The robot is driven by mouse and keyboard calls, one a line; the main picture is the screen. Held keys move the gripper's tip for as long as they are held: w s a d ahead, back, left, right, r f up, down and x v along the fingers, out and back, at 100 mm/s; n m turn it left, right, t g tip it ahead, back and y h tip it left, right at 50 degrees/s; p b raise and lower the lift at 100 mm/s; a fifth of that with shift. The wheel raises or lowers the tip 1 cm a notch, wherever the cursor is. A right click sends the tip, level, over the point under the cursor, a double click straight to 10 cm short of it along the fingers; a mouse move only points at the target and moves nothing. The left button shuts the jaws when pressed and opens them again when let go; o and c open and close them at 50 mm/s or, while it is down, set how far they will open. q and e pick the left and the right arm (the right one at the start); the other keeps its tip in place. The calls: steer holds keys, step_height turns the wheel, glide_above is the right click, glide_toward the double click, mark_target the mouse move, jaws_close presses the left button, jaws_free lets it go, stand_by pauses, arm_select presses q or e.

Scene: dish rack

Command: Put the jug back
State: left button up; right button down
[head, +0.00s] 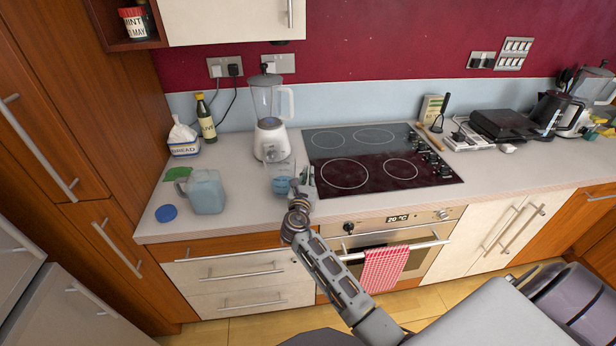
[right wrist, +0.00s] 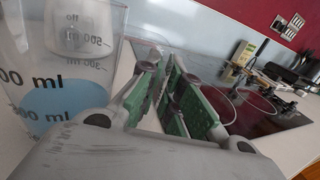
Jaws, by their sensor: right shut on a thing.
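A clear measuring jug (head: 281,174) with blue at its bottom and millilitre markings is on or just above the counter, in front of the blender and left of the hob. The jug (right wrist: 55,100) fills the left of the right wrist view. My right gripper (head: 299,190) is at the jug's right side. In the right wrist view my right gripper (right wrist: 166,65) has its green-padded fingers close together, shut on a see-through part beside the jug, seemingly its handle. The exact contact is hard to see. My left gripper is not in view.
A blender (head: 268,137) stands behind the jug. A bluish pitcher (head: 206,192), a blue lid (head: 166,213), a bread bag (head: 183,138) and a dark bottle (head: 207,120) are to the left. The black hob (head: 375,160) is bare. Appliances crowd the right counter.

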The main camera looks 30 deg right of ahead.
steer(key=shift+f, duration=0.25)
stand_by(0.5)
steer(key=c, duration=1.5)
jaws_free()
steer(key=shift+f, duration=0.1)
steer(key=c, duration=0.4)
steer(key=shift+s+a, duration=0.25)
steer(key=shift+s+a, duration=0.2)
steer(key=shift+s, duration=0.1)
steer(key=shift+s+a, duration=0.2)
steer(key=shift+s, duration=0.05)
